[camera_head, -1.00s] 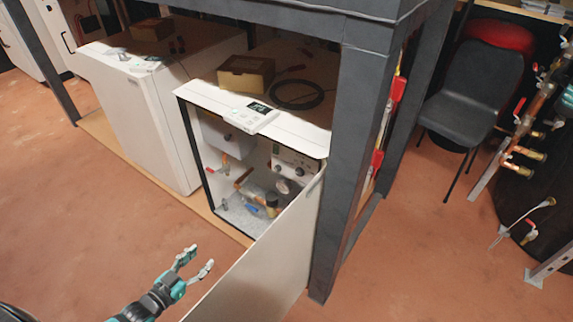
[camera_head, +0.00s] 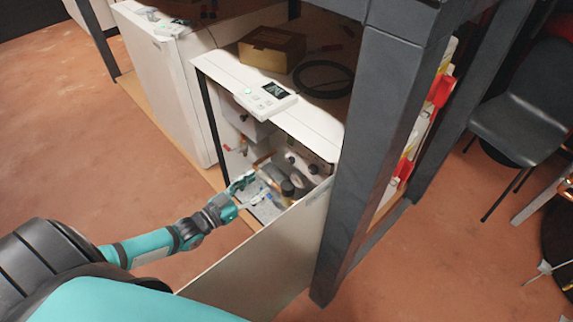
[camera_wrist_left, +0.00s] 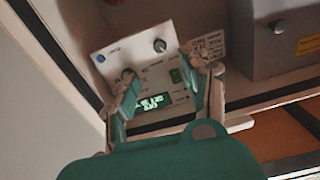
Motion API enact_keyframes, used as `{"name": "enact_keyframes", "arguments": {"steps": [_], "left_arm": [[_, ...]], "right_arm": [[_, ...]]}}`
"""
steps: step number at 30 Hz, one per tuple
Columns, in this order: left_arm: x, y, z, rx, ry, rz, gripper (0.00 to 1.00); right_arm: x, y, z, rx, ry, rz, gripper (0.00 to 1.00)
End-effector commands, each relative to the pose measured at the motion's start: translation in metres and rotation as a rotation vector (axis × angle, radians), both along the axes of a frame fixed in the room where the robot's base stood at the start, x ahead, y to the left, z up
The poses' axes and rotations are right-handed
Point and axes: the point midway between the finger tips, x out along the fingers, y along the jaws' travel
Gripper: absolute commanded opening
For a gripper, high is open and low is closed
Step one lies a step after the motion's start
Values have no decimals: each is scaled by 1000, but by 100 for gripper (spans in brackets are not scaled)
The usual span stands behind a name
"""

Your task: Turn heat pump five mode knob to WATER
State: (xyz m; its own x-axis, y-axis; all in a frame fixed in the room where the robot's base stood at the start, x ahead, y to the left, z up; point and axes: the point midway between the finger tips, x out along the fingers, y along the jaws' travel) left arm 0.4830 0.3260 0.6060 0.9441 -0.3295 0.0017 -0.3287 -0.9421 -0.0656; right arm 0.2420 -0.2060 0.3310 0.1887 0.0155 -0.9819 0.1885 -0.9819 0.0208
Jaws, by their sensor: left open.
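The open heat pump cabinet (camera_head: 318,124) stands at the centre of the head view, its door (camera_head: 270,255) swung out toward me. Inside is a white control panel (camera_wrist_left: 125,48) with one knob (camera_wrist_left: 160,45) near its top edge and another (camera_wrist_left: 127,73) lower left, partly behind a finger. The labels are too blurred to tell which knob is the mode knob. My left gripper (camera_head: 254,188) is open and empty at the cabinet opening; in the wrist view its fingers (camera_wrist_left: 163,82) frame the panel. My right gripper is out of view.
A grey frame post (camera_head: 360,150) stands right of the cabinet. Another white unit (camera_head: 165,85) is at the left. The floor at left is clear.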

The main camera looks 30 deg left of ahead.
Motion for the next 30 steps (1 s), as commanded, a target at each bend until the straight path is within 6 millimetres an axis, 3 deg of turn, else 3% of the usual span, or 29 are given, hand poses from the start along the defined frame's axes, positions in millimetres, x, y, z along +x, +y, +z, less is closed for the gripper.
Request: {"name": "enact_keyframes", "arguments": {"steps": [9,15,21,30], "left_arm": [[68,-23,-1,-1,-4,1,48],[97,-34,-1,-1,-1,1,48],[110,-39,-1,-1,0,0,48],[110,-39,0,-1,1,0,45]], "right_arm": [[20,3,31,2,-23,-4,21],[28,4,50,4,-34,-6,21],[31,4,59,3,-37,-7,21],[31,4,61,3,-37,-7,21]]}}
